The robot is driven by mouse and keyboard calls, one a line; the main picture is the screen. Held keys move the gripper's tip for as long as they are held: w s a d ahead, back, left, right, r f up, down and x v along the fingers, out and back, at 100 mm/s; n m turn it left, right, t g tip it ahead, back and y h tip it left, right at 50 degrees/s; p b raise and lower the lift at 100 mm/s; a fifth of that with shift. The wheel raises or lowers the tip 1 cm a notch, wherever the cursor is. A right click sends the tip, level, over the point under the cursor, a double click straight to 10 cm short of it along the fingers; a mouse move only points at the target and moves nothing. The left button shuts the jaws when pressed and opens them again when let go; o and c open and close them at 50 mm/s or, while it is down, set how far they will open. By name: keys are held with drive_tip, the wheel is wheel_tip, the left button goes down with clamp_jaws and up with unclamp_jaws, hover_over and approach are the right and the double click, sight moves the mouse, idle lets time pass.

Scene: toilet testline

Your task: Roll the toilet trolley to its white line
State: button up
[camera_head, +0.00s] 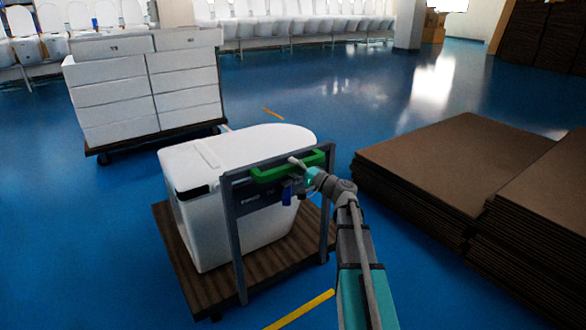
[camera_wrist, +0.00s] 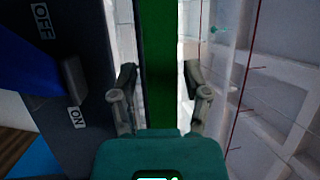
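The toilet trolley (camera_head: 190,285) has a brown ribbed platform and an upright grey frame. A large white toilet (camera_head: 225,215) rests on it. A green handle (camera_head: 275,172) is fixed to the top of the frame, and it also shows in the wrist view (camera_wrist: 161,85). My gripper (camera_head: 300,165) is at the right part of this handle. I see no white line on the floor.
A second trolley (camera_head: 125,143) with white boxes (camera_head: 110,90) stands behind at left. Stacked brown sheets (camera_head: 450,165) lie at right. A yellow line (camera_head: 300,310) and an orange mark (camera_head: 273,112) are on the blue floor. The far middle floor is open. An OFF/ON panel (camera_wrist: 60,60) is beside the handle.

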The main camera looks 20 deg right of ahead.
clamp_jaws()
drive_tip(key=shift+w, duration=0.15)
